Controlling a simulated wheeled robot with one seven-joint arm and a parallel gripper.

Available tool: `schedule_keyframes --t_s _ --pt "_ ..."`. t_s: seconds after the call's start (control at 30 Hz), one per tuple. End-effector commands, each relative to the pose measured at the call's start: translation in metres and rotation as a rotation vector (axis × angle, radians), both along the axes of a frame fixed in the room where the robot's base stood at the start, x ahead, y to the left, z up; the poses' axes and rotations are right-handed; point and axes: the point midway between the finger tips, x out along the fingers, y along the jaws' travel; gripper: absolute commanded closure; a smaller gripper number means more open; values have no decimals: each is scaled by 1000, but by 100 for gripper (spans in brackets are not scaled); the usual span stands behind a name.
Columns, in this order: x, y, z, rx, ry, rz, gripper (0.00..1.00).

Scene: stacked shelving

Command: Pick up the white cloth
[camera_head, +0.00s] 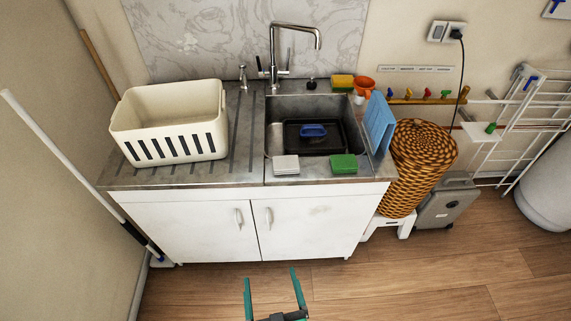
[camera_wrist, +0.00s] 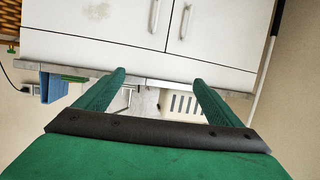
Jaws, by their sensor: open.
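A small white folded piece (camera_head: 285,164), which looks like the white cloth, lies on the front rim of the sink, left of a similar green piece (camera_head: 343,164). My gripper (camera_head: 271,277) is open and empty, in front of the white cabinet at the bottom of the head view, well apart from the white piece. In the wrist view my gripper's two green fingers (camera_wrist: 158,76) are spread with nothing held between them. That view is upside down, and I cannot make out the white piece clearly in it.
The sink (camera_head: 349,117) holds a dark tray with a blue item. A cream basket (camera_head: 168,136) stands on the left counter, and a tall faucet (camera_head: 274,50) rises behind. The floor in front is clear.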

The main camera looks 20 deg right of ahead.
Motion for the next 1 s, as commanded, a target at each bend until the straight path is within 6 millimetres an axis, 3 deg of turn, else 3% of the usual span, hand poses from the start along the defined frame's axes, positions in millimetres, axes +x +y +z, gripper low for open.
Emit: schedule_keyframes --t_s 0.1,0.37,0.6,0.8,1.0 --pt "41 -17 5 -2 3 -25 12" --pt "117 -53 25 7 34 -73 12" --pt "179 -91 63 23 59 -111 12" --pt "213 -116 97 38 78 -131 12" --pt "228 -127 115 47 91 -136 12"
